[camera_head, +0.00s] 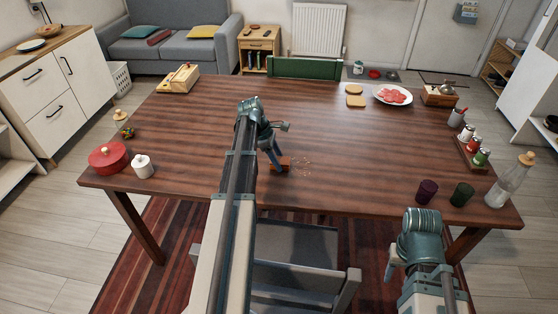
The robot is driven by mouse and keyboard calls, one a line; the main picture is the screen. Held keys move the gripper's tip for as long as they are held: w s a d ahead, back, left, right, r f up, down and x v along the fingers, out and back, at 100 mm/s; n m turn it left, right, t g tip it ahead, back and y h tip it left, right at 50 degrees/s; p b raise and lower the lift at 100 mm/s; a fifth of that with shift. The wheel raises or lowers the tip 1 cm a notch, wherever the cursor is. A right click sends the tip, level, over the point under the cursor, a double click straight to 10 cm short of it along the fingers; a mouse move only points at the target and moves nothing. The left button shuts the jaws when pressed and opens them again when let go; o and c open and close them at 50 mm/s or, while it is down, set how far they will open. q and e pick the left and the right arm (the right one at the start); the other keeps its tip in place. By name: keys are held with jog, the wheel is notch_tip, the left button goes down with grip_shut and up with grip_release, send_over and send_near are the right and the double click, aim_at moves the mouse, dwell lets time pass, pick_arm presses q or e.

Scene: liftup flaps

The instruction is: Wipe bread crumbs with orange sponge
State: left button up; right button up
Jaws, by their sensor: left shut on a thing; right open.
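The orange sponge (284,163) is on the wooden table near its front middle. My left gripper (277,163) reaches down to it and is shut on it; the fingers hide part of the sponge. Small pale bread crumbs (303,165) lie scattered on the table just right of the sponge. My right arm stands at the lower right, in front of the table's front edge, with its wrist (421,240) showing; its fingertips are hard to make out, and it is apart from the sponge and crumbs.
The table (340,135) is clear around the crumbs. A red pot (109,158) and white jar (142,166) stand left. Purple (427,191) and green (462,194) cups and a glass bottle (507,182) stand right. Bread slices (355,101) and a plate (391,95) lie at the back. A chair (300,265) is in front.

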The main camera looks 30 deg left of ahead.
pick_arm(q)
jog(key=shift+r+p, duration=2.75)
jog(key=shift+r, duration=0.15)
notch_tip(320, 180, up, 3)
jog(key=p, duration=0.3)
jog(key=shift+r, duration=0.1)
